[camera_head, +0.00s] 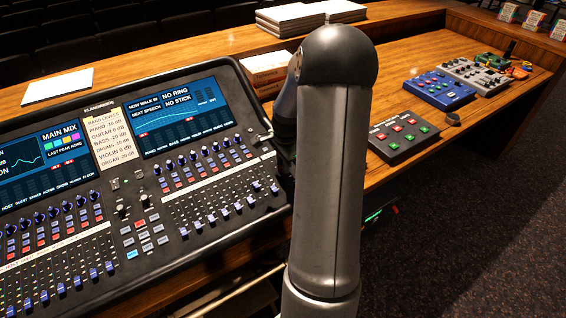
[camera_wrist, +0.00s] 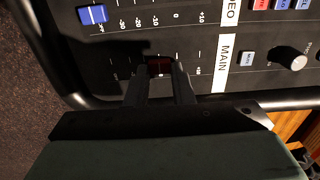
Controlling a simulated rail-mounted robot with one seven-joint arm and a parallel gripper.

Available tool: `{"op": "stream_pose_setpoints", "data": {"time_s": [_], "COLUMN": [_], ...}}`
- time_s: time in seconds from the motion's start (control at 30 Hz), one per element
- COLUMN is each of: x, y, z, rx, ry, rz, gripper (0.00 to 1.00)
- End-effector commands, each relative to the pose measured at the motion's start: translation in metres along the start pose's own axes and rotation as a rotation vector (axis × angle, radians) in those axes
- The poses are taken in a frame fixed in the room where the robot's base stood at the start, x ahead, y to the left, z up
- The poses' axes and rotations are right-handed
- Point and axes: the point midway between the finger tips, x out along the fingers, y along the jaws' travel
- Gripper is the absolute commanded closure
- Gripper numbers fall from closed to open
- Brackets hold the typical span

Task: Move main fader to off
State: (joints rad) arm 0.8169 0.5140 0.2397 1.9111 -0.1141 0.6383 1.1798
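In the head view my arm hides my gripper and the main fader.
A blue-capped video fader (camera_wrist: 92,15) sits at the low end of the neighbouring track. A knob (camera_wrist: 291,57) is right of the label. The mixing desk (camera_head: 110,113) fills the head view's left. A button box (camera_head: 402,134) and a blue box (camera_head: 438,90) stand on the wooden table.

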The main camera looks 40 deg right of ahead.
Motion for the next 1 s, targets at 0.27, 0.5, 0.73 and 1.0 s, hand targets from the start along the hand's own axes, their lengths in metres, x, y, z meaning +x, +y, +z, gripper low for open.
{"op": "stream_pose_setpoints", "data": {"time_s": [0.27,0.5,0.73,1.0], "x": [0.003,0.001,0.0,0.0], "y": [0.023,0.058,0.06,0.06], "z": [0.0,0.0,0.0,0.0], "rx": [0.001,0.0,0.001,0.001], "ry": [0.003,0.002,0.0,0.0], "rz": [0.0,0.0,0.003,0.003], "gripper": [1.0,1.0,1.0,0.56]}}
